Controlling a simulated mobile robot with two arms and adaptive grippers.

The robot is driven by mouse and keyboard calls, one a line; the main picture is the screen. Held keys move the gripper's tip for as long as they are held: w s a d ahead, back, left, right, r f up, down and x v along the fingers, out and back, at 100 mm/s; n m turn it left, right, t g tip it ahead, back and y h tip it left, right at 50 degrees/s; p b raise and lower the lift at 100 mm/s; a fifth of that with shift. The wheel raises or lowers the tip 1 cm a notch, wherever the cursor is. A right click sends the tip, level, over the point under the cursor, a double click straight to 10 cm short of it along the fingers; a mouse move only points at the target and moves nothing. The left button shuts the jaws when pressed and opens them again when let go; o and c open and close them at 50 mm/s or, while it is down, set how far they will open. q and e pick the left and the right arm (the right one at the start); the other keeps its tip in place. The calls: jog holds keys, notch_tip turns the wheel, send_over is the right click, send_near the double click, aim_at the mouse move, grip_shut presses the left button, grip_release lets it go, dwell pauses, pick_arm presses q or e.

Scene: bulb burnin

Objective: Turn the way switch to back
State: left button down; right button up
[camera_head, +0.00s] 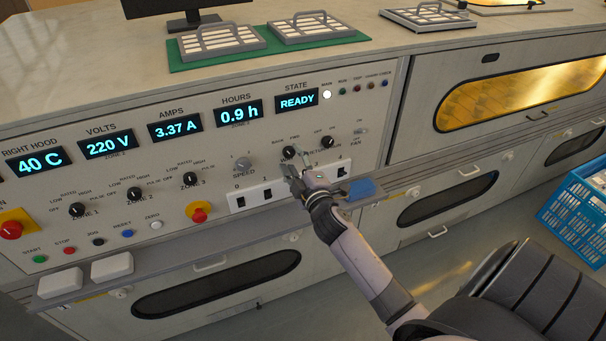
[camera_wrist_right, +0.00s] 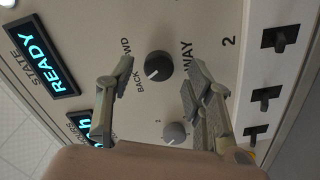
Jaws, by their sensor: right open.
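The way switch is a round black knob (camera_wrist_right: 158,65) with a white pointer mark, on the cream control panel. BACK and FWD are printed beside it. In the wrist view the pointer appears turned toward BACK. In the head view the knob (camera_head: 289,151) shows just above my right gripper (camera_head: 297,168), which partly covers the WAY label. My right gripper (camera_wrist_right: 160,75) is open, with one finger on each side of the knob in the wrist view. I see no clear contact with it. My left gripper is not in view.
The speed knob (camera_head: 240,164) is left of the way switch, and the return knob (camera_head: 328,142) is right. Rocker switches (camera_head: 267,194) lie below. A red stop button (camera_head: 198,212) is farther left. A blue crate (camera_head: 577,215) stands at far right.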

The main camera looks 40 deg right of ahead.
jog(key=v, duration=1)
jog(key=shift+s, duration=0.25)
jog(key=shift+a, duration=0.1)
jog(key=s+a+f+m+g+y, duration=0.1)
jog(key=s+a+f+g, duration=0.15)
jog(key=f, duration=0.95)
jog(key=s+a+f+m+g+y, duration=0.1)
jog(key=s+a+f+m+g, duration=0.2)
jog(key=f, duration=0.8)
jog(key=s+a+f+g+y, duration=0.1)
jog(key=s+f+g, duration=0.25)
jog(key=f, duration=0.85)
jog(key=s+a+f+m+g, duration=0.1)
jog(key=s+f+g, duration=0.1)
jog(key=s+f, duration=0.4)
jog(key=s+a+f+m+g, duration=0.1)
jog(key=s+f, duration=0.6)
jog(key=s, duration=0.8)
jog(key=s+a+f+m+g+y, duration=0.1)
jog(key=s+a+f+m+g, duration=0.1)
jog(key=s+f, duration=0.4)
jog(key=s+a+g, duration=0.1)
jog(key=s+g, duration=0.1)
jog(key=s, duration=0.2)
jog(key=shift+s+f+g, duration=0.3)
jog(key=shift+s, duration=0.1)
